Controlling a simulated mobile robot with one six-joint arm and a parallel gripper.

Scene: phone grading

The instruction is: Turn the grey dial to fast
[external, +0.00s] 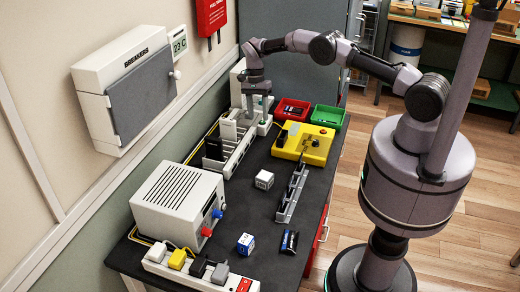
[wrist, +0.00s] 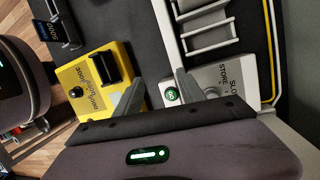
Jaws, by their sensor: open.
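My gripper (external: 258,106) points down at the back of the bench, its jaws apart with nothing seen between them. In the wrist view its two fingers (wrist: 157,88) straddle the gap between a yellow tester (wrist: 92,82) and a pale grey unit (wrist: 236,82). The yellow tester has a dark knob (wrist: 76,92). I cannot make out a dial marked fast or its setting.
The yellow tester (external: 306,141) stands right of the slotted rack (external: 236,150). Red (external: 293,106) and green (external: 326,115) trays lie behind it. A white vented box (external: 178,198), a power strip (external: 190,278) and small boxes occupy the front.

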